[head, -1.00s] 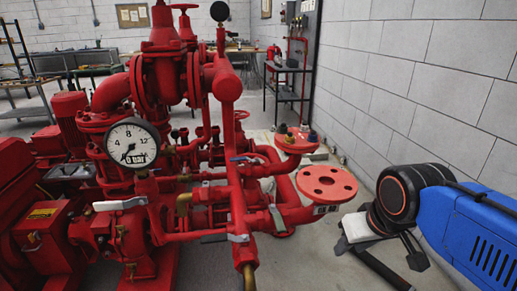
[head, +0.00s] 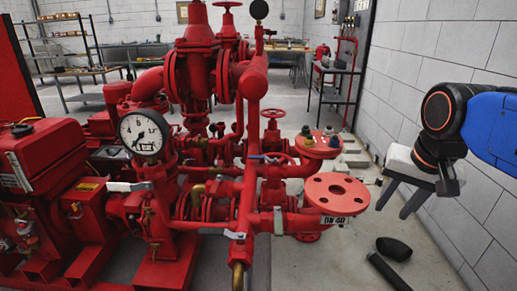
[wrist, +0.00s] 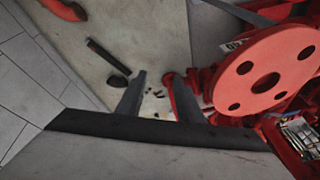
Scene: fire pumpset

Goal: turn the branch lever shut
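The red pumpset has several lever handles in the head view. A pale lever (head: 128,186) lies level below the pressure gauge. A short pale lever (head: 277,220) stands upright on the horizontal pipe left of the big flange. A grey lever (head: 221,233) lies level lower down, and a blue one (head: 262,158) sits higher up. I cannot tell which is the branch lever. My gripper (head: 401,196) is right of the big red flange (head: 338,193), with empty, parted fingers pointing down. In the wrist view, the fingers (wrist: 155,98) are apart, with the flange to their right.
A black pipe elbow (head: 394,248) and a black tube (head: 387,270) lie on the floor below my gripper. The block wall (head: 440,45) is close on the right. The pressure gauge (head: 144,134) stands at the left. Floor between flange and wall is mostly clear.

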